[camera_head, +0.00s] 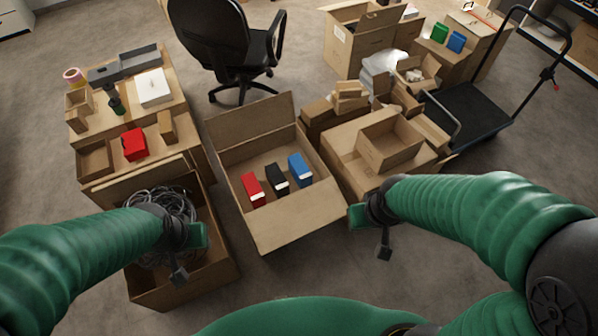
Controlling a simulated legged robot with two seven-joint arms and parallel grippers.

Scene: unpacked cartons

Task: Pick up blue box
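A blue box (300,169) stands in the open carton (285,230) at the centre, at the right end of a short row. A black box (277,178) and a red box (253,189) stand to its left. Another blue box (456,42) sits on cartons at the far right. My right gripper (370,232) is open and empty, right of and nearer than the centre carton. My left gripper (188,256) is open with nothing seen between its fingers, over the carton of cables at the left.
The cable carton (220,275) stands at the front left. A cardboard-topped stand (112,120) holds a red box (134,144) and tools. Stacked cartons (345,135) crowd the right, beside a black trolley (470,110). An office chair (228,45) stands behind the centre carton.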

